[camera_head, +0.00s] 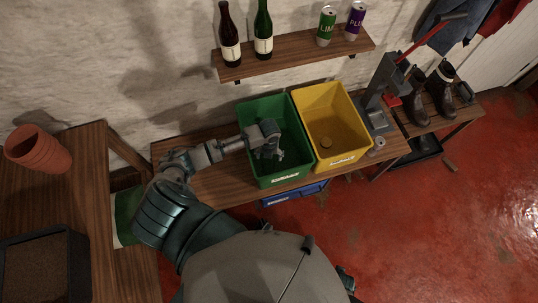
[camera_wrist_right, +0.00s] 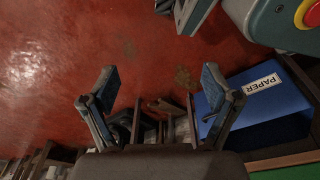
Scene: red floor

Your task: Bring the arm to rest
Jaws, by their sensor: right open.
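My left gripper (camera_head: 267,142) hangs over the green bin (camera_head: 290,177), at the end of my left arm, which reaches in from the left. The small view does not show whether its fingers are apart or closed, and I see nothing clearly held in it. My right gripper (camera_wrist_right: 160,78) shows in the right wrist view with its two fingers spread wide and nothing between the tips. Red floor lies beyond it. In the head view the right gripper is not clearly visible.
A yellow bin (camera_head: 345,161) with a small round thing inside stands beside the green one on the wooden bench (camera_head: 215,185). A blue bin marked PAPER (camera_wrist_right: 245,108) sits below. A shelf (camera_head: 295,54) holds bottles and cans. A grey press (camera_head: 383,80) and boots (camera_head: 415,100) stand right.

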